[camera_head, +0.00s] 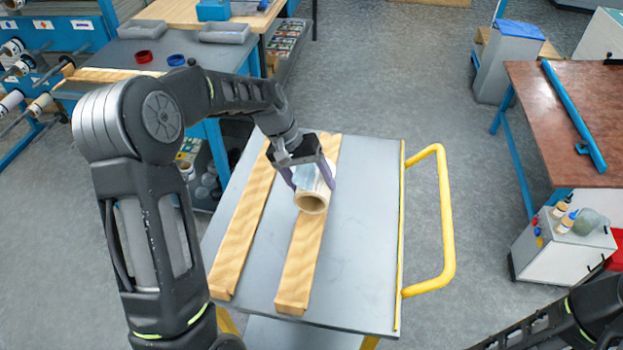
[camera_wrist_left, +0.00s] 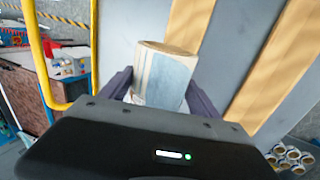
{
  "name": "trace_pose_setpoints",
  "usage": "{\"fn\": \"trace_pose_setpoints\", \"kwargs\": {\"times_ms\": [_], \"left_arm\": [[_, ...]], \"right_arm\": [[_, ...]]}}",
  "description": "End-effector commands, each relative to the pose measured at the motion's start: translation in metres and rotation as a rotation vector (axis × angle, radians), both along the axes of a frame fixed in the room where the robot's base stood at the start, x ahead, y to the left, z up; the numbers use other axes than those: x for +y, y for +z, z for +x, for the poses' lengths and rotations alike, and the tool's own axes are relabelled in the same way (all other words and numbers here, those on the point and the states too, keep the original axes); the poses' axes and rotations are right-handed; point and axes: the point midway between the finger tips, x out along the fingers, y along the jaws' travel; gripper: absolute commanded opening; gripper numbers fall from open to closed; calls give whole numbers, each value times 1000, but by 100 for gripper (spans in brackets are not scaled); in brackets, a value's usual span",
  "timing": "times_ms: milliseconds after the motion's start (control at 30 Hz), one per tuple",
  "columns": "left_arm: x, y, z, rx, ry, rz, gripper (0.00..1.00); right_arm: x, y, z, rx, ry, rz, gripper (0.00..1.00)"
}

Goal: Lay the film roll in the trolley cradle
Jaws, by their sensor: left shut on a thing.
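The film roll (camera_head: 311,199) is a short, pale roll with a brown core end, and it shows upright in the left wrist view (camera_wrist_left: 165,75). My left gripper (camera_head: 313,180) is shut on it, one finger on each side, over the trolley (camera_head: 365,240). The cradle is two parallel wooden rails (camera_head: 233,250) on the grey trolley top; the right rail (camera_head: 298,265) passes below the roll. I cannot tell whether the roll touches that rail. The right gripper is out of view; part of my right arm shows at the lower right.
A yellow handle (camera_head: 446,220) stands along the trolley's right side. A blue-framed bench (camera_head: 180,55) with grey trays is behind left, and a rack of rolls (camera_head: 22,75) is at far left. A brown table (camera_head: 570,110) with a blue bar is at right. Floor between is clear.

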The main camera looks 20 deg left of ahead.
Motion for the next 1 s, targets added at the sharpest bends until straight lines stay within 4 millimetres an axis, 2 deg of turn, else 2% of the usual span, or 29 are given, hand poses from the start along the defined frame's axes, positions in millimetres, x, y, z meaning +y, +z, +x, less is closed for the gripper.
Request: {"fn": "trace_pose_setpoints", "kwargs": {"times_ms": [100,300,767,800,1000], "left_arm": [[0,-13,0,0,0,-1,16],[0,-24,0,0,0,-1,16],[0,-28,0,0,0,-1,16],[0,-28,0,-1,0,-1,72],[0,-28,0,0,0,-1,89]], "right_arm": [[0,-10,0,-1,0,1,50],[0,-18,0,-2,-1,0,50],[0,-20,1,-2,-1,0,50],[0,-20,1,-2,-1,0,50],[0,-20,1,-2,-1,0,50]]}}
